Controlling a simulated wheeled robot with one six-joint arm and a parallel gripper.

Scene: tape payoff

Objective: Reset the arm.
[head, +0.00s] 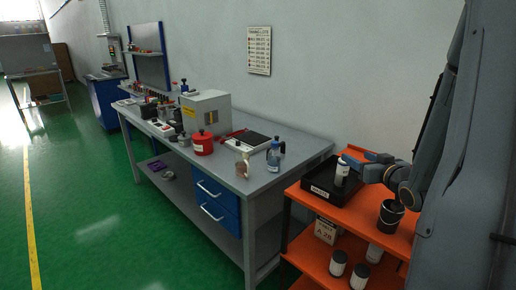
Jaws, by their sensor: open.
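My arm reaches in from the right, folded over the orange cart (368,204). My gripper (352,161) points left at its end, above the black tray (318,188) on the cart's top shelf. It is open. A white can or bottle (341,176) with a dark top stands at the tray, right by the fingertips. I cannot tell whether the fingers touch it. The fingers themselves are small and partly hidden.
A black cup (390,215) stands on the cart near my arm; jars (338,263) and a box (327,231) sit below. The grey workbench (245,185) on the left holds a red can (203,143), a blue-lidded bottle (274,155) and several tools. Green floor is free at left.

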